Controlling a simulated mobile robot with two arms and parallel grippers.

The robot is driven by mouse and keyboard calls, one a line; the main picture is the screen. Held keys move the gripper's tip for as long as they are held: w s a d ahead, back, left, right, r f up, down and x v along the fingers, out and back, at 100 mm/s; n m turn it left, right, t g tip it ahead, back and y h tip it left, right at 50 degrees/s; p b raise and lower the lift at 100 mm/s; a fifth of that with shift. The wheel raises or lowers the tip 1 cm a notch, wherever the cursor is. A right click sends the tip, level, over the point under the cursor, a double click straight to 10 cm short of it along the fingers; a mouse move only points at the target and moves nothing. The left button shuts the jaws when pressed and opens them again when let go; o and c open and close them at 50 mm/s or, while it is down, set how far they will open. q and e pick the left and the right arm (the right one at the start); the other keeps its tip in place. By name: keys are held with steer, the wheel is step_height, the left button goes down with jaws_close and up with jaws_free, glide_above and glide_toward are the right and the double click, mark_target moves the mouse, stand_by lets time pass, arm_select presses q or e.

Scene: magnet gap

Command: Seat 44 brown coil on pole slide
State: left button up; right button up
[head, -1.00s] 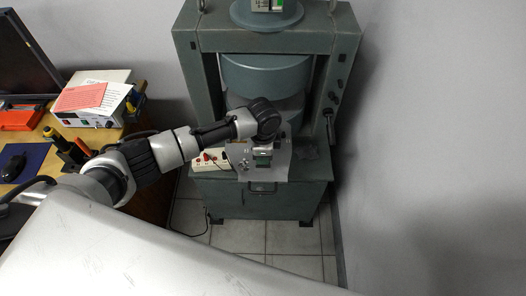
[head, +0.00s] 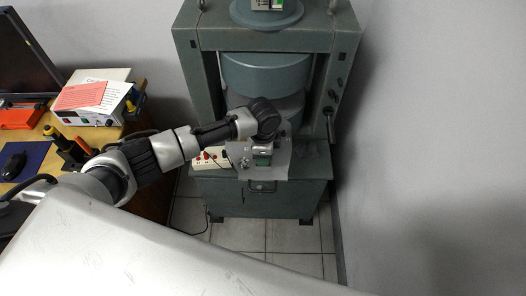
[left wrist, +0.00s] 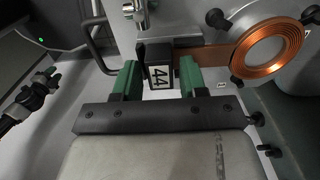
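In the left wrist view, the green fingers of my left gripper (left wrist: 160,82) stand on either side of a black block with a white 44 label (left wrist: 160,77). Narrow gaps show between block and fingers, so the gripper looks open around it. A brown strip (left wrist: 205,55) runs right from behind the block toward a ring of copper-brown winding (left wrist: 273,50) with a pale round centre. I cannot tell whether strip and ring are one piece. In the head view, my left gripper (head: 262,161) is over the cabinet's front ledge; the coil is too small to make out. My right gripper is out of view.
A large grey-green machine (head: 265,75) stands on a cabinet (head: 265,200) against the wall. A white power strip (head: 210,158) lies left of my gripper. Tiled floor is clear in front.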

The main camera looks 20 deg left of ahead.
arm_select(q)
steer(key=shift+o, duration=1.2)
step_height(320, 180, up, 11)
steer(key=shift+f, duration=0.15)
